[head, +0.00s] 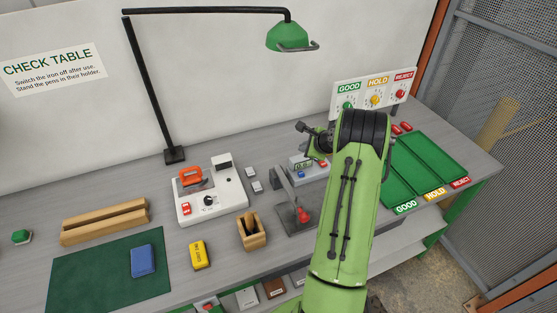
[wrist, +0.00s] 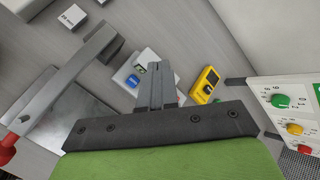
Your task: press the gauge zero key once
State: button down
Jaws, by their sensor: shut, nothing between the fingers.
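The gauge (head: 301,172) is a light grey box with a small digital display (head: 303,164), standing on the table just behind the grey press with a red knob. In the wrist view the gauge (wrist: 122,76) lies beneath my gripper, with a blue key (wrist: 133,80) visible just left of the fingers. My gripper (wrist: 155,68) is shut and empty, its fingers together over the gauge and hiding part of it. In the head view my green arm hides the gauge's right side and my fingertips do not show clearly. I cannot tell whether they touch the gauge.
The grey press (head: 292,208) with its red knob stands in front of the gauge. A yellow device (wrist: 206,84) and a panel with coloured knobs (wrist: 291,115) are to the right in the wrist view.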

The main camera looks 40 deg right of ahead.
aim_at(301, 174)
notch_tip(301, 174, down, 9)
jog(key=b, duration=0.6)
jog(key=shift+f, duration=0.15)
dwell(2.0)
jog(key=shift+f+b, duration=0.4)
jog(key=shift+b, duration=0.1)
jog(key=shift+f+b, duration=0.35)
jog(key=shift+f, duration=0.15)
dwell(0.3)
jog(key=shift+r+p, duration=0.6)
jog(key=shift+r, duration=0.35)
